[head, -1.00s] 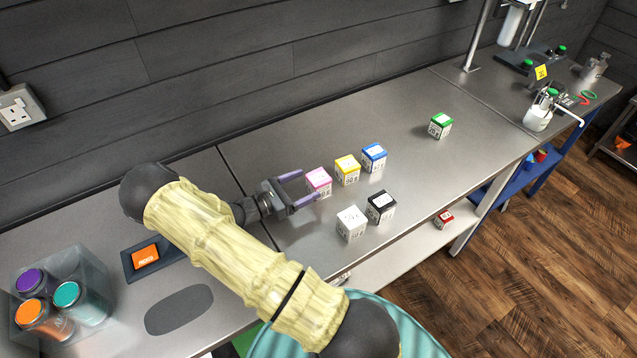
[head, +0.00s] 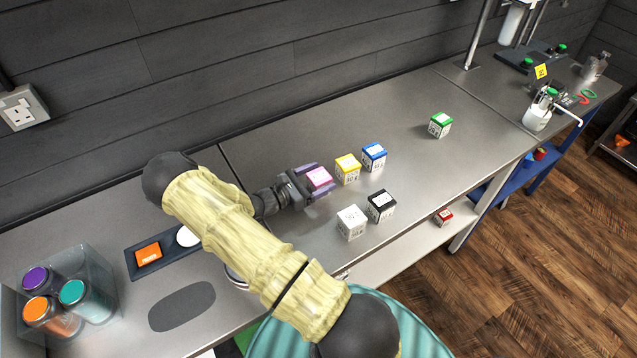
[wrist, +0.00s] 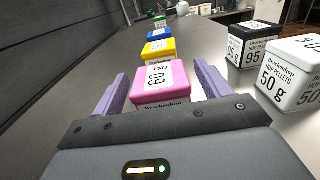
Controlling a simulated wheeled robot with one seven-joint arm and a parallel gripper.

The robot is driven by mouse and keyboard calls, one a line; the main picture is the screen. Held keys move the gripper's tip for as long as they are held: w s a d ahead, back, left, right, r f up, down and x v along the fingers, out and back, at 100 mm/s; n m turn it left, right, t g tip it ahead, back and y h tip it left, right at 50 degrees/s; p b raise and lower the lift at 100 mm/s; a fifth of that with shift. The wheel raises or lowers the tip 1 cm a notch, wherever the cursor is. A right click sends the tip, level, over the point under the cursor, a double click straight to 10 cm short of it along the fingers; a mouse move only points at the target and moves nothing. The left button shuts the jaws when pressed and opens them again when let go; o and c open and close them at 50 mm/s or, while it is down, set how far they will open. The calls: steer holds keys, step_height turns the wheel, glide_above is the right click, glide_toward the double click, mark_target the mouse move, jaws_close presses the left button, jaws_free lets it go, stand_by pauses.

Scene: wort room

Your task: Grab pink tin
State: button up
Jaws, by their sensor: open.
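The pink tin (head: 319,178) stands upright on the steel bench, at the near end of a row with the yellow tin and the blue tin. My gripper (head: 317,181) is open, with one purple finger on each side of the pink tin. In the wrist view the pink tin (wrist: 160,82) sits between the fingers, its white label reading 60 g on top. A gap shows beside the right finger; whether the left finger touches is unclear. The tin's lower part is hidden by the gripper body.
The yellow tin (head: 347,169) and blue tin (head: 374,157) stand just beyond. The white tin (head: 351,223) and black tin (head: 381,206) stand to the right, nearer the bench's front edge. A green tin (head: 440,125) is farther off. A red tin (head: 443,217) lies on the lower shelf.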

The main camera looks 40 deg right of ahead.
mark_target(317, 177)
steer(key=shift+c, duration=0.3)
steer(key=shift+s, duration=0.1)
steer(key=c, duration=1.1)
steer(key=shift+o, duration=0.2)
steer(key=shift+r, duration=0.55)
step_height(317, 177, up, 9)
steer(key=shift+b, duration=0.9)
